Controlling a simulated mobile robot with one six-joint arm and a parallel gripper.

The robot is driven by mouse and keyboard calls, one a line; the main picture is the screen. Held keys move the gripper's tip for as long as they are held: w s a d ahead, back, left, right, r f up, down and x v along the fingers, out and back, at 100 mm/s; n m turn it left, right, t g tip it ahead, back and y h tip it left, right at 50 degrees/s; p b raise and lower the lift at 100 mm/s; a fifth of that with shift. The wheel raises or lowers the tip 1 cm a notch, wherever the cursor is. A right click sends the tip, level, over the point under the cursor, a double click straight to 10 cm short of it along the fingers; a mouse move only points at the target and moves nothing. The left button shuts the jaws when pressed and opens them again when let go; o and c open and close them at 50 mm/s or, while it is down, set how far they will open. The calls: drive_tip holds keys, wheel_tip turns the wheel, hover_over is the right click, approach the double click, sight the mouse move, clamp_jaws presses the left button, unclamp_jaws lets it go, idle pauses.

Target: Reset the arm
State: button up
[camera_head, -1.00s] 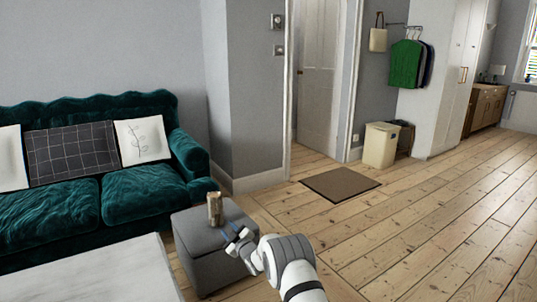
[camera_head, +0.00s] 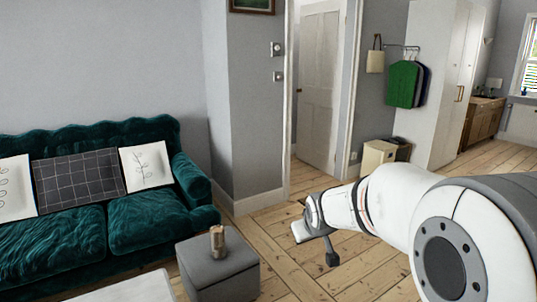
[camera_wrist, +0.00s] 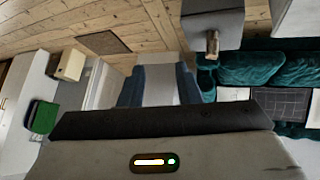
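My arm reaches in from the right side of the head view, with its white links large in front. My gripper (camera_wrist: 158,86) shows in the wrist view as two dark blue fingers standing apart, with only the grey wall visible between them. In the head view the hand end of the arm is raised over the floor to the right of the ottoman, and its fingers are hard to make out there. A tan can (camera_head: 217,241) stands upright on the grey ottoman (camera_head: 238,268), apart from my gripper. The can also shows upside down in the wrist view (camera_wrist: 212,46).
A green sofa (camera_head: 150,221) with cushions stands at left, and a pale table (camera_head: 140,289) is at the bottom edge. A door (camera_head: 318,85), a cream bin (camera_head: 377,158) and hanging clothes (camera_head: 403,84) are farther back. Bare floorboards lie open around the arm.

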drive_tip(key=s+d+r+m+g+p, duration=0.1)
drive_tip(key=s+r+p, duration=0.1)
drive_tip(key=s, duration=0.7)
drive_tip(key=s+d+r+m+g+p, duration=0.1)
drive_tip(key=s+r+g+p, duration=0.1)
drive_tip(key=s, duration=0.7)
drive_tip(key=s+d+r+m+g+p, duration=0.1)
drive_tip(key=s+d+r+g+p, duration=0.1)
drive_tip(key=s, duration=0.8)
drive_tip(key=shift+r+m+p, duration=0.4)
drive_tip(key=shift+r+p, duration=0.15)
drive_tip(key=shift+p, duration=0.3)
